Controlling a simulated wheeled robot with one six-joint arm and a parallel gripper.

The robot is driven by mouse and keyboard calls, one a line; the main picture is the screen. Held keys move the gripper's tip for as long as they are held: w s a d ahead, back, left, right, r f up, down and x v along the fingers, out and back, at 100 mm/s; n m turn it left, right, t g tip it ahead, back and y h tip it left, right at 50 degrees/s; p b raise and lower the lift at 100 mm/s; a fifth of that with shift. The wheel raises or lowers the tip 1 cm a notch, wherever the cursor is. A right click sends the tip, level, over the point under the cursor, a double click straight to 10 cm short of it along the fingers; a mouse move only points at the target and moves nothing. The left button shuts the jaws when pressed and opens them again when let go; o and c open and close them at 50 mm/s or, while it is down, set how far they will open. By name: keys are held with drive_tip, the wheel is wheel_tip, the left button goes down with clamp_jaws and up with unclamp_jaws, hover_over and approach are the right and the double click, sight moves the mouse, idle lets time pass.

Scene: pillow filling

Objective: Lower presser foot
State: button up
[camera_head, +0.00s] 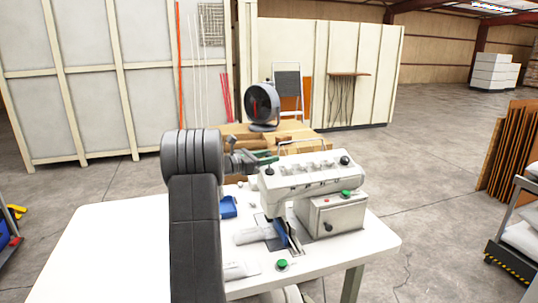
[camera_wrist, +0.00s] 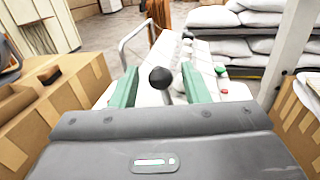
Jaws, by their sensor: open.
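A white sewing machine (camera_head: 315,172) stands on the white table. A black ball knob (camera_head: 269,170) sits at the left end of its head, and a black ball knob also shows in the wrist view (camera_wrist: 162,78). My gripper (camera_head: 262,160) is at that end of the head. In the wrist view its green fingers (camera_wrist: 160,88) are open, one on each side of the knob, with gaps visible. A blue part (camera_head: 281,232) shows below the head, beside pale fabric. I cannot make out the presser foot itself.
The white table (camera_head: 120,245) is clear at left. A blue tray (camera_head: 228,207) and a green button (camera_head: 282,265) are on it. Cardboard boxes and a fan (camera_head: 262,104) stand behind. A cart with sacks (camera_head: 520,240) is at far right.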

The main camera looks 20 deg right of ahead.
drive_tip(key=shift+d, duration=0.4)
clamp_jaws()
